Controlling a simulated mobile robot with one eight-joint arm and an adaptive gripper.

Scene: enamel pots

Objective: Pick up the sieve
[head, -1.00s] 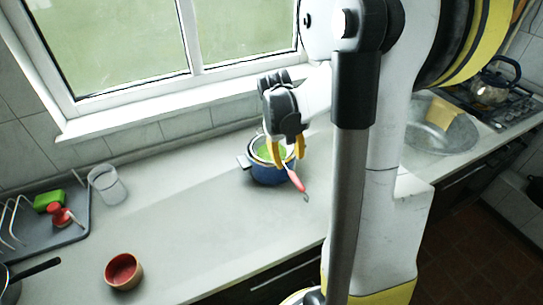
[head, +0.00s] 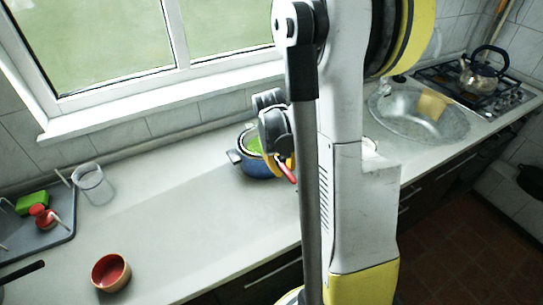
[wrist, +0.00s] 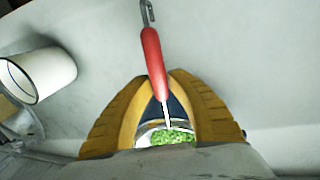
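The sieve's red handle (head: 287,172) slants out over the front of a blue pot (head: 255,168) on the counter. Green contents (head: 254,144) show at the pot's mouth. In the wrist view the red handle (wrist: 153,62) passes between the yellow fingertips of my gripper (wrist: 160,78), which close in on it from both sides. Green peas (wrist: 172,137) and a pale rim show between the fingers, below the handle. In the head view my arm hides part of the gripper and the pot's right side. I cannot tell whether the sieve is clear of the pot.
A clear glass (head: 94,184) stands left of the pot. A grey drying tray (head: 45,238) holds a green sponge (head: 32,203) and a red item. A reddish bowl (head: 111,272) stands near the front. The sink (head: 420,115) and kettle (head: 484,72) are right. Counter between bowl and pot is clear.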

